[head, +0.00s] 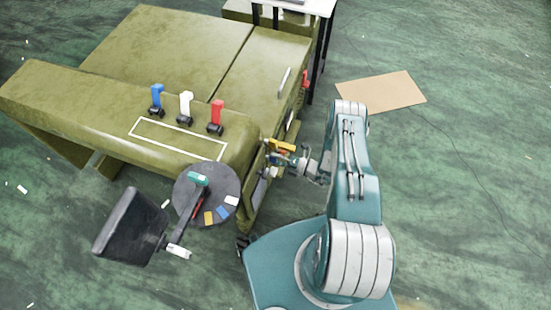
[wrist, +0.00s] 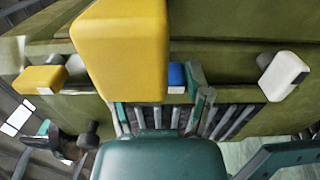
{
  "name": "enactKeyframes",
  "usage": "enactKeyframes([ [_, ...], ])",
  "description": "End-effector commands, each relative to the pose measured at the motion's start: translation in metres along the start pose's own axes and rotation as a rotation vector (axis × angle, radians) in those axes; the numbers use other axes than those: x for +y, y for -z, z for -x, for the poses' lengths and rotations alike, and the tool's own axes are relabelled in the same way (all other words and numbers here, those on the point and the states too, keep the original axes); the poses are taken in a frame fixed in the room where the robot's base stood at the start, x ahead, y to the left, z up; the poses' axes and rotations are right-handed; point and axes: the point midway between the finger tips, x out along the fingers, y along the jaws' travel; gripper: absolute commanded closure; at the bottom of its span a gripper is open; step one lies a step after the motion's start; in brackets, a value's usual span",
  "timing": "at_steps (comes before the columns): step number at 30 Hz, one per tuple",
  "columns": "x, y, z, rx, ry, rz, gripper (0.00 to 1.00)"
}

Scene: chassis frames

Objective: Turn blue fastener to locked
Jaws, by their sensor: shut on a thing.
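In the wrist view a small blue fastener (wrist: 177,75) with a pale lower edge sits on the olive chassis side, right beside a dark teal finger. A large yellow block (wrist: 120,45) close to the camera hides its left side and the other finger's contact. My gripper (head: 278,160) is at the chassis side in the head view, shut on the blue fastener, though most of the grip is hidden. The yellow block also shows above the gripper in the head view (head: 280,145). The blue fastener on the side cannot be made out there.
A white fastener (wrist: 284,75) and a yellow fastener (wrist: 40,79) flank the gripper. Blue (head: 157,95), white (head: 186,104) and red (head: 217,113) levers stand on the chassis top. A round dark disc (head: 188,183) with coloured tabs is left of my gripper. Floor at right is mostly clear.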

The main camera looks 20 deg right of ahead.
Motion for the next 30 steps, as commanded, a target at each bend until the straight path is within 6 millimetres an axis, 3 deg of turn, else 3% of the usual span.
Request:
enactKeyframes([
  [19, -0.003, 0.0001, 0.0009, -0.006, 0.009, -0.056, 0.85],
  [20, -0.003, 0.0003, 0.0009, -0.005, 0.009, -0.057, 0.33],
  [21, -0.0031, 0.0005, 0.0009, -0.005, 0.009, -0.057, 0.23],
  [30, -0.0016, 0.0006, 0.0008, -0.002, 0.005, -0.055, 0.23],
])
